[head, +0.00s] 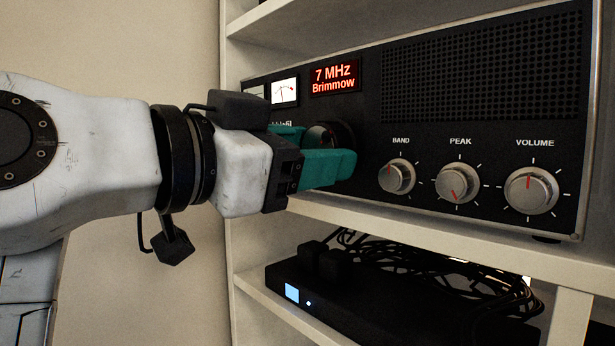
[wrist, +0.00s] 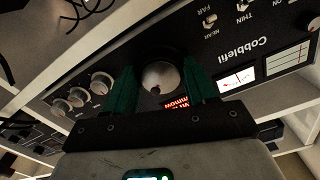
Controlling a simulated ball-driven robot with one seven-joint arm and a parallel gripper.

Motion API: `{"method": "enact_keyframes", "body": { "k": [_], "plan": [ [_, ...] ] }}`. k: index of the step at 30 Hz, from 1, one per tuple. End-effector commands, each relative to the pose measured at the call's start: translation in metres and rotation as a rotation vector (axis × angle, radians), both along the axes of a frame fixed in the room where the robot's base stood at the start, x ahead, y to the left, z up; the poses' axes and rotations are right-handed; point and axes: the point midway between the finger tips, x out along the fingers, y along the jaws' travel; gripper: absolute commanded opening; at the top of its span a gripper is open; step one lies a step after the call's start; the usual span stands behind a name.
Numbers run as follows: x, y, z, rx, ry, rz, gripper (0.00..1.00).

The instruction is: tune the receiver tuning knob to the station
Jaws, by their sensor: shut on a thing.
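The receiver (head: 480,70) is a black radio on a white shelf. Its red display (head: 335,77) reads "7 MHz Brimmow". My gripper (head: 325,148) has its teal fingers around the large dark tuning knob (head: 342,133), left of the BAND knob. In the head view the fingers hide much of this knob. In the wrist view, the knob's silver face (wrist: 160,77) sits between the two fingers of my gripper (wrist: 159,68), which are shut on it. I cannot read the knob's pointer clearly.
The BAND (head: 397,176), PEAK (head: 458,183) and VOLUME (head: 531,191) knobs are to the right. A meter (head: 284,92) is left of the display. A black box (head: 350,302) with tangled cables is on the shelf below. A shelf board (head: 450,231) runs just under the receiver.

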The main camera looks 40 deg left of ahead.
Motion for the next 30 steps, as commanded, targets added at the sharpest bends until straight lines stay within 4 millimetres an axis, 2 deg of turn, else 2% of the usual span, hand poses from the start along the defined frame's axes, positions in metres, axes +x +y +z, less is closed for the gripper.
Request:
{"method": "enact_keyframes", "body": {
  "k": [4,13,14,15,21,30],
  "plan": [
    [0.0001,-0.0001,-0.0003,0.07,-0.006,0.0,0.25],
    [-0.0001,0.0001,0.0007,0.078,-0.005,-0.001,0.25],
    [-0.0001,0.0001,0.0007,0.078,-0.005,-0.001,0.57],
    [-0.0001,0.0001,0.0007,0.078,-0.005,-0.001,0.61],
    [-0.0001,0.0002,0.0005,0.077,-0.005,-0.001,0.8],
    [-0.0023,0.0004,-0.0001,0.077,-0.005,0.0,0.81]
  ]
}}
